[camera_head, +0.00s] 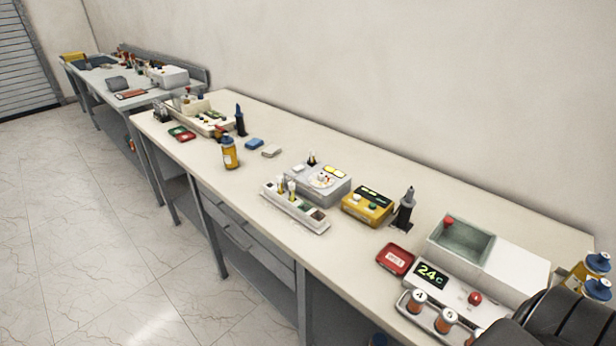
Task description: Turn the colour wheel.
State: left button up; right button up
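A grey box (318,185) stands mid-bench with a round pale dial (322,180) on its top. The dial has small coloured marks and looks like the colour wheel, but it is too small to read. A dark-tipped knob or post (312,158) stands at the back of the box. Neither of my grippers shows in this view, so nothing is seen touching the box or the dial.
A white rack (296,209) holding small tubes stands close in front of the box. A yellow meter (368,206) and a black upright tool (404,208) are to its right. A yellow bottle (230,153) stands left. Black curved parts cover the bottom right corner.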

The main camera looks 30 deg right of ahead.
aim_at(318, 180)
jog(key=z, duration=0.8)
